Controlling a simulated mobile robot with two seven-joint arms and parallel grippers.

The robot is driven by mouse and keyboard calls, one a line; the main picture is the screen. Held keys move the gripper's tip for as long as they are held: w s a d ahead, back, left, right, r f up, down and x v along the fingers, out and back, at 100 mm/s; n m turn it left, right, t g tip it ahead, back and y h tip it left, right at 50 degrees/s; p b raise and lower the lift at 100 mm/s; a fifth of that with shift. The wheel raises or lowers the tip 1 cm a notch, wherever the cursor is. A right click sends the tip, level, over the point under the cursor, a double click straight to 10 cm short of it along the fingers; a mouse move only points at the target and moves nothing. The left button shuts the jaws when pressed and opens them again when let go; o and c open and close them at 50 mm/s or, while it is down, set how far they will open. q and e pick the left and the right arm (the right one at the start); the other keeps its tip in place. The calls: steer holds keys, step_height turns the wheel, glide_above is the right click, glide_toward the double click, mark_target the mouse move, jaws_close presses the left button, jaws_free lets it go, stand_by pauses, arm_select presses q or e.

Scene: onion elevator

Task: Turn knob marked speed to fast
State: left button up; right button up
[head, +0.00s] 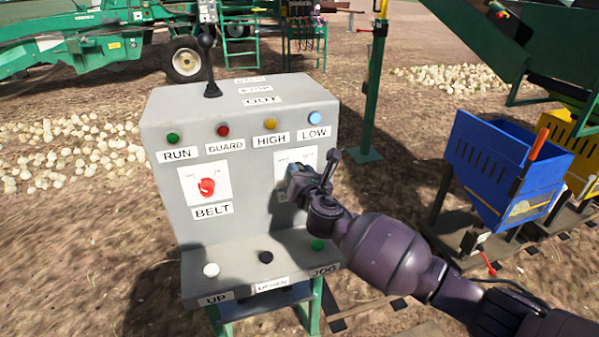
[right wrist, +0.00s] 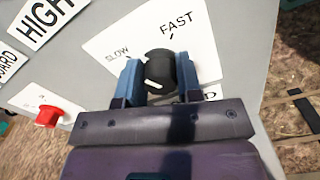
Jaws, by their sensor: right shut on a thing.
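A grey control console (head: 160,130) stands ahead of me. In the right wrist view a black knob (right wrist: 160,66) sits on a white dial plate (right wrist: 205,45) marked SLOW at left and FAST at upper right. A short white mark shows on the knob's near lower side. The label below is mostly hidden; only a final D shows. My right gripper (right wrist: 158,80) is shut on the knob, one blue finger on each side. In the head view my right gripper (head: 298,178) covers the knob and most of its plate. My left gripper is not in view.
A red BELT knob (head: 207,187) is left of my gripper. Lamps line the panel above; UP, DOWN and JOG buttons sit on the ledge below. A black lever (head: 208,65) rises from the top. A blue bin (head: 500,165) stands at right.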

steer(key=m, duration=0.5)
steer(key=shift+f+m, duration=0.1)
steer(key=shift+m, duration=0.2)
steer(key=m, duration=0.4)
steer(key=shift+d+f, duration=0.1)
steer(key=m, duration=0.3)
steer(key=shift+m, duration=0.8)
steer(key=o, duration=0.8)
steer(key=shift+o, duration=0.7)
